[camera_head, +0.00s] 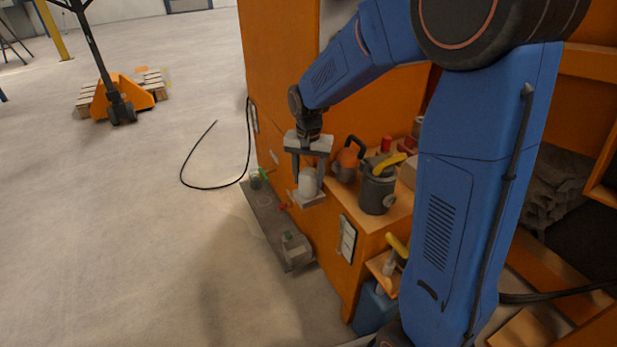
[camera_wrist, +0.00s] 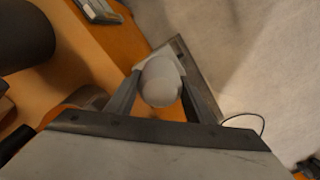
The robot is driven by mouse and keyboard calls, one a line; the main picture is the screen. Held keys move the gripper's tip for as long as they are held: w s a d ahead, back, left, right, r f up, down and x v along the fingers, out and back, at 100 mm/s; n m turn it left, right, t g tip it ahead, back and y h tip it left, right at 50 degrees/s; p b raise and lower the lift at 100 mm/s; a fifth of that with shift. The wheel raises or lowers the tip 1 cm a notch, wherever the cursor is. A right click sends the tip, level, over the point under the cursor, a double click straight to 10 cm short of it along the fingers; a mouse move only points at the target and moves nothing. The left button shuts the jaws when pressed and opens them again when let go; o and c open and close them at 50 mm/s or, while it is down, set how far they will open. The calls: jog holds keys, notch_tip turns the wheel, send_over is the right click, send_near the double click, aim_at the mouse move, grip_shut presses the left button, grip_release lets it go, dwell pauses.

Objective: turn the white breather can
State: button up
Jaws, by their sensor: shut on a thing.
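The white breather can (camera_head: 308,183) stands upright on a small grey ledge (camera_head: 313,201) at the side of the orange cabinet. It also shows in the wrist view (camera_wrist: 161,82) as a rounded pale top. My gripper (camera_head: 309,178) reaches down from above, with one finger on each side of the can. In the wrist view the two dark fingers (camera_wrist: 158,92) touch or nearly touch the can's sides, and it is shut on the can. The can's lower part is mostly hidden in the wrist view.
Right of the can, an orange shelf (camera_head: 345,196) holds a dark grey canister (camera_head: 377,188) and an orange-and-black item (camera_head: 349,160). Below, a low grey tray (camera_head: 262,226) holds a clear container (camera_head: 296,250). A black cable (camera_head: 212,187) lies on the open floor to the left.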

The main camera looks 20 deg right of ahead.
jog(key=o, duration=1.1)
